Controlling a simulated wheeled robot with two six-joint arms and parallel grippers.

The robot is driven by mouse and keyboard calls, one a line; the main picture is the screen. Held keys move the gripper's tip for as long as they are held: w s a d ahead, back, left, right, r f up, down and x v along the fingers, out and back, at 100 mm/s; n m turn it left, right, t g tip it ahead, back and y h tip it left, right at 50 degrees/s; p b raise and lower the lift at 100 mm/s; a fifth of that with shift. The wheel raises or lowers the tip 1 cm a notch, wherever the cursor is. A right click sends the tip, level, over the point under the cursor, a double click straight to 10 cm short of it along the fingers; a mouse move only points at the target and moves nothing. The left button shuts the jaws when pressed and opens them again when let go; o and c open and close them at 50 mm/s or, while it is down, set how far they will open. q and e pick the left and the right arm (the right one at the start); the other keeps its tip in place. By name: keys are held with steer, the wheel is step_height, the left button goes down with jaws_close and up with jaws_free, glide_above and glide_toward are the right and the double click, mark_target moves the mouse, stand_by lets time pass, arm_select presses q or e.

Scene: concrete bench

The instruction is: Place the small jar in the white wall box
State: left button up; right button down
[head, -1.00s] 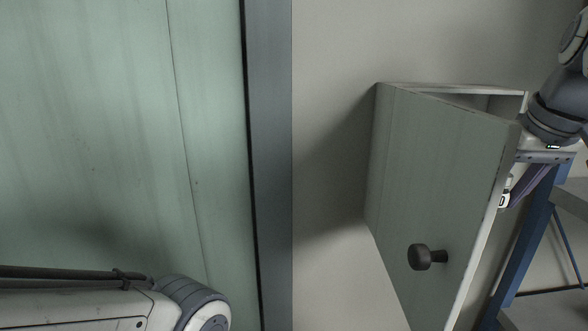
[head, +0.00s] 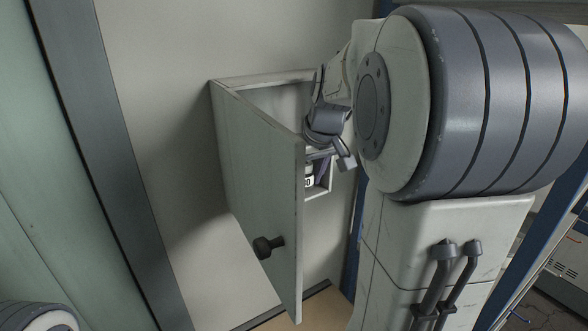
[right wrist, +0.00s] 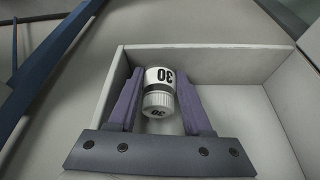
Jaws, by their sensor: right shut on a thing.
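The small jar (right wrist: 159,78) is white with a ridged lid, a dark band and a black "30" that reads upside down in the right wrist view. My right gripper (right wrist: 161,84) is shut on it, with a purple finger on each side. In the head view only part of the jar (head: 308,182) shows past the door edge. The white wall box (right wrist: 225,58) stands open around the jar and fingers. Its top (head: 262,78) shows in the head view. I cannot tell whether the jar touches the box. My left gripper is out of view.
The box's door (head: 255,190), with a dark round knob (head: 266,247), stands open to the left of my right gripper. My right arm covers much of the head view's right side. A blue post (right wrist: 55,45) stands outside the box.

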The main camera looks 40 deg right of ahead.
steer(key=shift+f, duration=0.2)
steer(key=c, duration=0.6)
jaws_free()
steer(key=shift+r, duration=0.1)
steer(key=shift+r, duration=0.2)
steer(key=b+v, duration=0.3)
steer(key=v, duration=0.8)
steer(key=shift+r, duration=0.4)
steer(key=shift+s+a, duration=0.1)
